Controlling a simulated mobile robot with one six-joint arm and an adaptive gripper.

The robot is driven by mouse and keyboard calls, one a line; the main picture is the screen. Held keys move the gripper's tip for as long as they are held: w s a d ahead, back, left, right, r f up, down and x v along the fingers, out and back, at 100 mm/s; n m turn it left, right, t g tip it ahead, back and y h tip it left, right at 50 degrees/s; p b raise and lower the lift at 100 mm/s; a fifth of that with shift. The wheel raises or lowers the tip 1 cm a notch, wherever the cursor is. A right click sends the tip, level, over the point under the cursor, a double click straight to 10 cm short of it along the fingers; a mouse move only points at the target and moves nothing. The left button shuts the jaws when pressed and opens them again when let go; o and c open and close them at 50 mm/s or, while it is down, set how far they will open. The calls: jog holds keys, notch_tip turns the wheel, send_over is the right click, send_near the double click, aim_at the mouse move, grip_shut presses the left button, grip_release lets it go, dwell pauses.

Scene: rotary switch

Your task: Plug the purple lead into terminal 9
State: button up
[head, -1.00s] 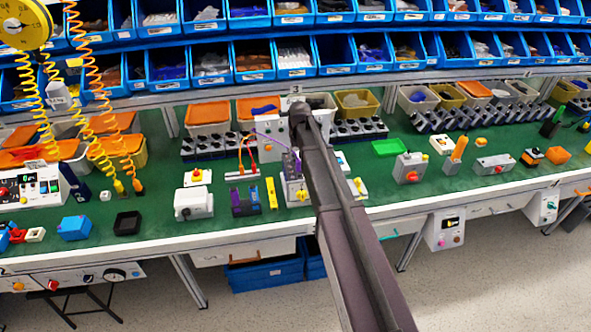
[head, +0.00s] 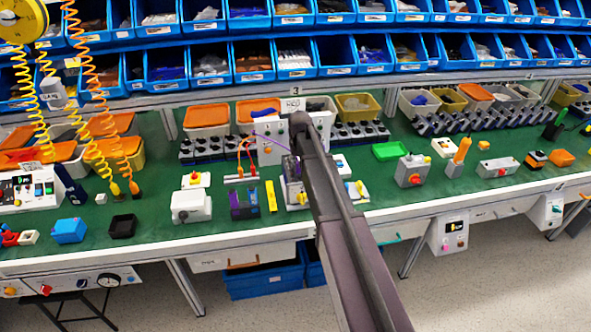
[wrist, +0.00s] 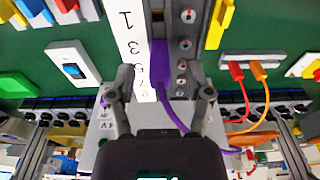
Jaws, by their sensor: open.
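In the wrist view my gripper (wrist: 162,88) is open, its two dark fingers on either side of the purple lead's plug (wrist: 158,62). The plug lies along the white number strip (wrist: 130,38) of the terminal block, beside its dark column of round terminals (wrist: 184,46). The numbers 1, 3 and 5 are readable; the lower ones are small or partly covered. I cannot tell whether the plug sits in a terminal. The purple cable (wrist: 170,115) curves down to the right. In the head view the purple lead (head: 270,137) arcs behind the block (head: 290,188); my arm hides the gripper.
Red and orange leads (wrist: 248,85) stand in a holder right of the block. A white rocker switch (wrist: 73,68) is on the left. A pale panel (head: 270,153) stands behind the block. Yellow and purple parts (head: 271,196) stand close by on the green bench.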

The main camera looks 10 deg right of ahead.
grip_shut()
jog(key=shift+r, duration=0.1)
dwell(0.4)
notch_tip(320, 180, up, 3)
jog(key=p, duration=0.3)
jog(key=shift+r, duration=0.1)
jog(key=s+d+p, duration=0.1)
jog(key=s+d, duration=0.1)
jog(key=s, duration=0.5)
jog(key=s+d+r+p, duration=0.1)
jog(key=s+d, duration=0.1)
jog(key=s, duration=0.6)
jog(key=shift+s+d+r, duration=0.15)
jog(key=shift+s+r, duration=0.1)
jog(key=shift+r, duration=0.05)
